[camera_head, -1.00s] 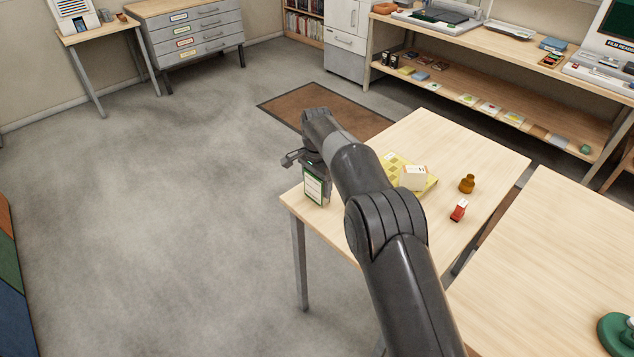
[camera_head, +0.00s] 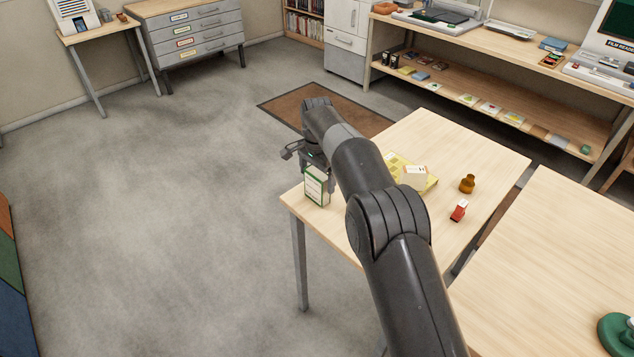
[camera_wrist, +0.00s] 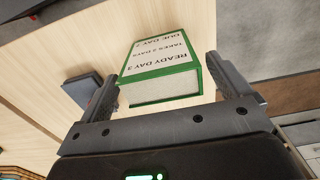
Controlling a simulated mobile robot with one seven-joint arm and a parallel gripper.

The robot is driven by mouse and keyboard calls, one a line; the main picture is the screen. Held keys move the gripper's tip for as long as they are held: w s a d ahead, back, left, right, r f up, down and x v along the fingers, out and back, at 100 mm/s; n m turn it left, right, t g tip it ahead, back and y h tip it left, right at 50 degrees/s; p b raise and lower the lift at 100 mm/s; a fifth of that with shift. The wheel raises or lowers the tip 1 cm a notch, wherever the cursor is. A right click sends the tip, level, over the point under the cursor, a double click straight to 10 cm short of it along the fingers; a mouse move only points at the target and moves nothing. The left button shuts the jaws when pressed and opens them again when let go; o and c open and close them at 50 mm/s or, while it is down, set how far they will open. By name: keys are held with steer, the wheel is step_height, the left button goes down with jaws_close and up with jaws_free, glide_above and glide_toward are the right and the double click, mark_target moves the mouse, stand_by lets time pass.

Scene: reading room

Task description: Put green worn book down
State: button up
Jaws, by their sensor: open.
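The green book (camera_head: 316,186) has a white label and stands upright near the left corner of the wooden table (camera_head: 468,150). In the wrist view the book (camera_wrist: 165,62) shows green edges, pale pages and a label reading "READY DAY 3". My gripper (camera_head: 308,158) is just above the book in the head view. In the wrist view my gripper (camera_wrist: 172,92) is open, its two fingers apart on either side of the book, with gaps between them and it.
A yellow sheet (camera_head: 398,163) with a white box (camera_head: 414,177) lies behind my arm. A brown bottle (camera_head: 467,184) and a red item (camera_head: 459,211) stand to the right. A dark flat object (camera_wrist: 82,92) lies left of the book in the wrist view.

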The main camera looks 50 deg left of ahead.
step_height(320, 180, up, 9)
steer(key=shift+r, duration=0.1)
steer(key=shift+r, duration=0.1)
steer(key=w+d+r+t+y, duration=0.1)
steer(key=w+d+r, duration=0.55)
steer(key=d, duration=0.35)
steer(key=w+d+r, duration=0.5)
steer(key=d+r, duration=0.3)
steer(key=d, duration=0.2)
steer(key=s+d+r+t, duration=0.1)
steer(key=d+r, duration=0.2)
steer(key=d, duration=0.7)
steer(key=d+r, duration=0.4)
steer(key=d, duration=0.6)
steer(key=s+d+t, duration=0.1)
steer(key=s+d, duration=0.4)
steer(key=d, duration=0.4)
steer(key=s+d+t, duration=0.1)
steer(key=s+d, duration=0.3)
steer(key=d, duration=0.4)
steer(key=s+d+f, duration=0.4)
steer(key=s+d, duration=0.2)
steer(key=s, duration=0.1)
steer(key=s+d+f+t+h, duration=0.1)
steer(key=s+d+f, duration=0.4)
steer(key=s, duration=0.3)
steer(key=shift+s+d+t, duration=0.25)
steer(key=shift+d+t, duration=0.05)
steer(key=shift+d, duration=0.2)
